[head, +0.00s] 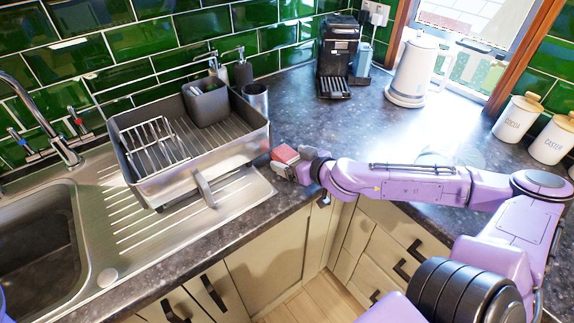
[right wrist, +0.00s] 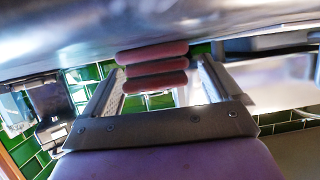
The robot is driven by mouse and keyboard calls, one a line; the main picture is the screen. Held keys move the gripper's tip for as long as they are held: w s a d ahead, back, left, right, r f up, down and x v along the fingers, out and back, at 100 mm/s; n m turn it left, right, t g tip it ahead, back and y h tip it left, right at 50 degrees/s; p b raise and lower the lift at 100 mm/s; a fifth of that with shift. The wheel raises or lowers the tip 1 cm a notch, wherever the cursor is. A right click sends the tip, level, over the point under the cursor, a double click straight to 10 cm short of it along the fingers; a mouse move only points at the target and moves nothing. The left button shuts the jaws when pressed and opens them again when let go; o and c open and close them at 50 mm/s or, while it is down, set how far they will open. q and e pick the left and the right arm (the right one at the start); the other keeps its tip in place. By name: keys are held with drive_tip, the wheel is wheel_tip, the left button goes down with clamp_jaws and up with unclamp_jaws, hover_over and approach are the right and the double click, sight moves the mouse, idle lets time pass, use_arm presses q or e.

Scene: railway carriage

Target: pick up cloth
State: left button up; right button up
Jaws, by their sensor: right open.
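A folded pinkish-red cloth (head: 286,154) lies on the dark worktop near its front edge, just right of the draining board. In the right wrist view the cloth (right wrist: 152,68) shows as several stacked rounded folds. My right gripper (head: 293,166) is at the cloth, reaching in from the right. In the right wrist view its two fingers are spread, with the cloth between or just beyond their tips; I cannot tell whether they touch it. My left gripper is out of view.
A grey dish rack (head: 190,150) with a dark caddy (head: 206,103) stands left of the cloth, on the draining board beside the sink (head: 35,245). A coffee machine (head: 338,55), white kettle (head: 414,70) and canisters (head: 518,117) stand behind. Worktop between them is clear.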

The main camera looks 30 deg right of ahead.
drive_tip(key=shift+w+f+b, duration=0.35)
drive_tip(key=shift+w+f, duration=0.2)
drive_tip(key=shift+f, duration=0.05)
drive_tip(key=shift+w+a, duration=0.1)
drive_tip(key=shift+w, duration=0.35)
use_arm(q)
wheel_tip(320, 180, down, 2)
use_arm(e)
drive_tip(key=shift+s+r, duration=0.1)
drive_tip(key=shift+r, duration=0.05)
drive_tip(key=c, duration=1.1)
drive_tip(key=shift+o, duration=0.2)
